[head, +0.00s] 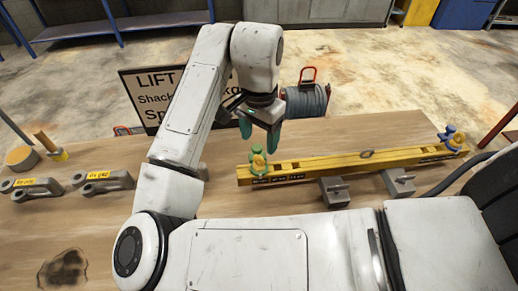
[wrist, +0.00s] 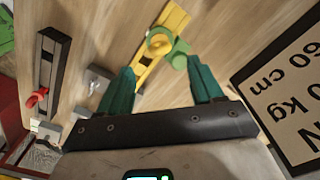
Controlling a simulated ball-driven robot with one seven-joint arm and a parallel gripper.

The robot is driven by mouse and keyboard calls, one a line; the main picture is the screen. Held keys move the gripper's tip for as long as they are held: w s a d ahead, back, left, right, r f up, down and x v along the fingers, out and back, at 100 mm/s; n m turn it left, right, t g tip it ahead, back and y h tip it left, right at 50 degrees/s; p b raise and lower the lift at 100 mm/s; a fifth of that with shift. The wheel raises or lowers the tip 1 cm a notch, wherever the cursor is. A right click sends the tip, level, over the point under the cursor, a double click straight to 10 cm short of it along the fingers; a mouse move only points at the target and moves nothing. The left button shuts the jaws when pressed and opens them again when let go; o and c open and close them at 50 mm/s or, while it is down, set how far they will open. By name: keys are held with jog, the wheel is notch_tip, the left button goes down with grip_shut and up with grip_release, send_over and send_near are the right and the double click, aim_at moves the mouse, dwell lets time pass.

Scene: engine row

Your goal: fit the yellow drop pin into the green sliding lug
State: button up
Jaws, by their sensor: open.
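The green sliding lug (head: 259,151) stands upright at the left end of the yellow beam (head: 330,165). A rounded yellow piece (head: 258,165) shows at the lug's near side, and it looks like the yellow drop pin; I cannot tell how far it is seated. My gripper (head: 259,131) hangs above and slightly behind the lug, its teal fingers apart and empty. In the wrist view, the green lug (wrist: 178,56) and the yellow round piece (wrist: 160,40) appear just beyond the open fingers (wrist: 161,75), apart from them.
A blue lug (head: 450,136) sits at the beam's right end. Grey blocks (head: 335,191) stand before the beam. Grey shackles (head: 105,182) and a wooden-coloured upright rod (head: 46,142) are at left. A lift sign (head: 140,95) stands behind the table; bare tabletop lies left of the beam.

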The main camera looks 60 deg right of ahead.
jog(key=shift+r, duration=1.1)
jog(key=shift+s+f, duration=0.1)
